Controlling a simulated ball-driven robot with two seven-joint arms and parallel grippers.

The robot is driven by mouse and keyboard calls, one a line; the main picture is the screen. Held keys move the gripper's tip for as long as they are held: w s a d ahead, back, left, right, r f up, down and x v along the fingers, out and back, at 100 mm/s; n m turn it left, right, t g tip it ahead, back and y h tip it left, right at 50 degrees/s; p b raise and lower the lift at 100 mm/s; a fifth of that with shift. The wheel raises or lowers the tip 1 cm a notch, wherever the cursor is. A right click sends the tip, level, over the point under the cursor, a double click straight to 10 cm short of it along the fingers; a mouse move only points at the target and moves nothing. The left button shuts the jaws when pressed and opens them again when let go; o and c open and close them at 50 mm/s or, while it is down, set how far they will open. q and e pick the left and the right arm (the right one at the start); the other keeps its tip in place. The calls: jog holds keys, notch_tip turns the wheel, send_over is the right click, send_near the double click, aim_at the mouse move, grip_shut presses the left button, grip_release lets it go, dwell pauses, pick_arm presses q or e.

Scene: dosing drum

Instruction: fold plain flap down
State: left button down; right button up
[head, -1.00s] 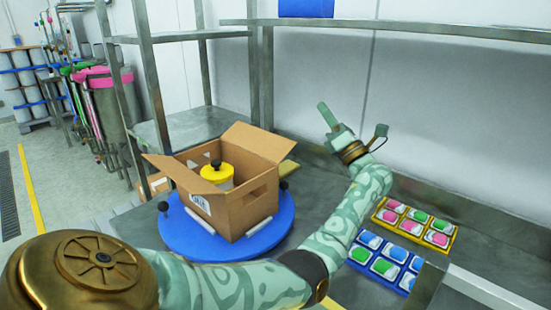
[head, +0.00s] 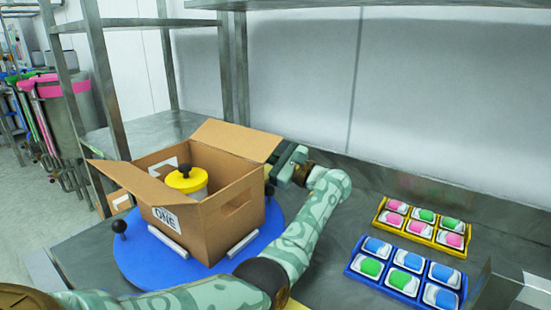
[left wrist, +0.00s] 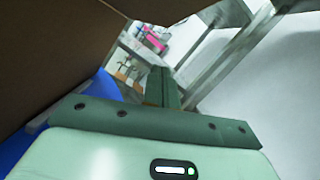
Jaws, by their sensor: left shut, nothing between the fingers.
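An open cardboard box (head: 222,225) holds a container with a yellow lid (head: 187,180) and black knob. One brown flap (head: 238,139) stands up and tilts outward at the box's back right. Another flap (head: 128,182) sticks out over the left side. I cannot tell for sure which is the plain flap. My left gripper (head: 290,158) is shut and empty, just right of the back-right flap; whether it touches is unclear. In the left wrist view its fingers (left wrist: 162,84) are together, beside a brown cardboard surface (left wrist: 50,45). My right gripper is not in view.
The box stands on a blue round turntable (head: 140,262) with black knobs (head: 119,227). A yellow tray (head: 408,229) and a blue tray (head: 394,284) of coloured packs lie at the right. Metal shelf posts (head: 102,90) rise behind. The bench at back right is clear.

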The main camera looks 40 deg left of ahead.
aim_at(250, 138)
pick_arm(q)
jog(key=shift+s+a+r+p, duration=0.2)
jog(key=shift+s+a+r, duration=0.15)
jog(key=shift+r, duration=0.3)
jog(key=shift+s+a+r+p, duration=0.15)
jog(key=shift+s+a+r, duration=0.25)
jog(key=shift+r, duration=0.3)
jog(key=shift+s+a+r+p, duration=0.2)
jog(key=shift+s+a+r, duration=0.15)
jog(key=shift+r, duration=0.3)
